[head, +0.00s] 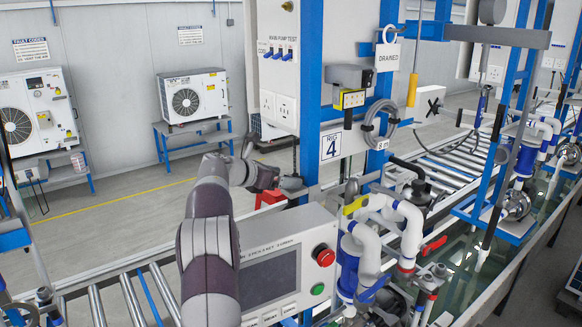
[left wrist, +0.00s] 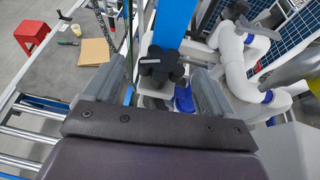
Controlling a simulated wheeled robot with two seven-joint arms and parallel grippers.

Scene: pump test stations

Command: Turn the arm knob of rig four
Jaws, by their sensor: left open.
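The arm knob is a dark lobed knob (head: 292,185) beside the blue post of rig four, whose label (head: 332,146) reads "RIG 4". In the left wrist view the black knob (left wrist: 160,65) has a pale mark on top and stands before the blue post (left wrist: 175,22). My left gripper (head: 273,178) reaches the knob from the left in the head view. In the left wrist view its open fingers (left wrist: 158,84) lie to either side of the knob, with a gap on each side. Whether they touch its lower part is hidden. My right gripper is not in view.
White pipes (head: 407,225) with blue joints stand right of the knob, near a yellow lever (head: 356,205) and a red lever (head: 434,245). A control box (head: 270,275) with a screen and red button (head: 323,255) sits below. A red stool (left wrist: 32,35) stands on the floor.

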